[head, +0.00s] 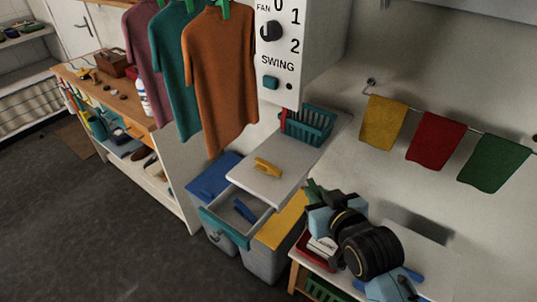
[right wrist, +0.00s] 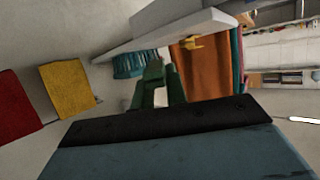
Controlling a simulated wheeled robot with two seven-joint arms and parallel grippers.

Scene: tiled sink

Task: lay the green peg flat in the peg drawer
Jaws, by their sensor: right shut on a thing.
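The green peg (head: 314,188) is in the jaws of my right gripper (head: 323,207), above the right-hand side of the worktop. In the right wrist view the green peg (right wrist: 153,84) sticks out beyond the dark gripper edge, its two legs showing; its held end is hidden. The peg drawer (head: 209,214) has a teal front and stands pulled open, left of and apart from the gripper. A blue peg (head: 245,211) lies inside it. A yellow peg (head: 268,167) lies on the white top behind the drawer. My left gripper is not in view.
A teal basket (head: 309,124) stands at the back of the white top. Blue (head: 214,176) and yellow (head: 280,221) lids flank the drawer. Shirts (head: 216,80) hang above and behind it. A red tray (head: 307,253) lies beside my right arm. Cloths (head: 434,139) hang on the wall.

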